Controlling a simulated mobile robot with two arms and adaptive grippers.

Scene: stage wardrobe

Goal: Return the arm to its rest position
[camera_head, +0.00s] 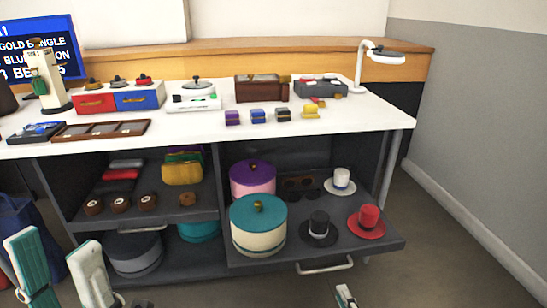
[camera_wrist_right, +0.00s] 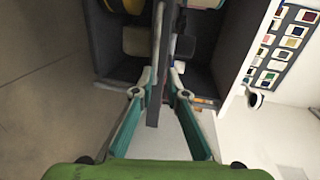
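My left gripper (camera_head: 62,268) is at the lower left of the head view. Its two teal-and-white fingers stand well apart with nothing between them, in front of the cabinet's left side. Only the tip of my right gripper (camera_head: 346,296) shows at the bottom edge of the head view, below the drawer handle. In the right wrist view its fingers (camera_wrist_right: 164,45) reach up toward the dark cabinet. They run close together at the top, and I cannot tell whether they meet. I see no object held there.
A pulled-out shelf (camera_head: 378,243) carries hats and round boxes, including a teal-lidded box (camera_head: 258,225) and a red hat (camera_head: 368,219). The white tabletop (camera_head: 200,127) above holds boxes and a lamp (camera_head: 384,55). Floor at the right (camera_head: 445,250) is clear.

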